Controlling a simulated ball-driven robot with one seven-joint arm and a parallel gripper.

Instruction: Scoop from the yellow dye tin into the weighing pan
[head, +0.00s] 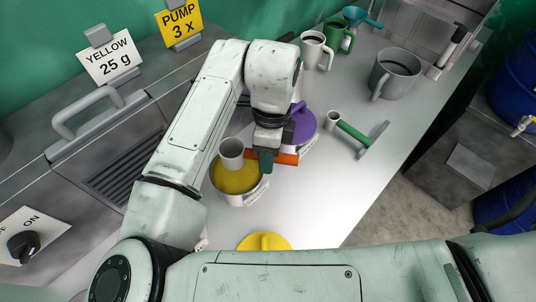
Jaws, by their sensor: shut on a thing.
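The yellow dye tin (252,197) stands open on the bench, with yellow powder (236,180) inside. My gripper (267,160) is shut on the orange handle of a scoop (232,153). The scoop's grey cup is over the far part of the tin's mouth; I cannot tell whether it touches the powder or what it holds. A yellow lid (264,241) lies on the bench in front of the tin, partly cut off by my arm. I cannot make out a weighing pan in this view.
A purple-lidded tin (301,125) stands just behind my gripper. A green-handled tool with a cup (354,134) lies to its right. A grey jug (396,74), a white mug (313,50) and a green mug (337,36) stand farther back. The bench's right front is clear.

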